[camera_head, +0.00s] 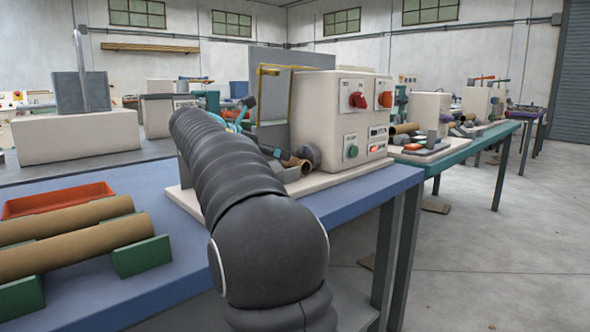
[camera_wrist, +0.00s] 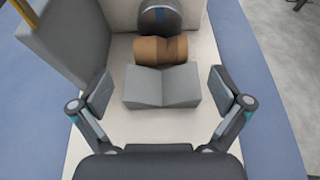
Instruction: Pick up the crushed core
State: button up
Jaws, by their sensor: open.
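The crushed core (camera_wrist: 160,50) is a short brown cardboard tube with a pinched, dented middle. In the wrist view it lies crosswise at the top centre, between a dark round part (camera_wrist: 158,17) and a grey V-shaped block (camera_wrist: 162,88). In the head view, a brown tube end (camera_head: 304,167) shows by the machine's dark round part, mostly hidden by my arm. My gripper (camera_wrist: 161,91) is open and empty. Its fingers are spread on either side of the grey block, lower in the picture than the core.
A pale machine housing (camera_head: 341,122) with red knobs and a green button stands on the blue table (camera_head: 165,205). A grey panel (camera_wrist: 66,40) rises left of the core. Long brown tubes (camera_head: 85,246) on green supports and an orange tray (camera_head: 58,199) are at left.

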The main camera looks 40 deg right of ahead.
aim_at(295, 159)
jog(key=b+x, duration=0.1)
jog(key=x, duration=0.7)
jog(key=shift+s+d, duration=0.1)
jog(key=c, duration=0.9)
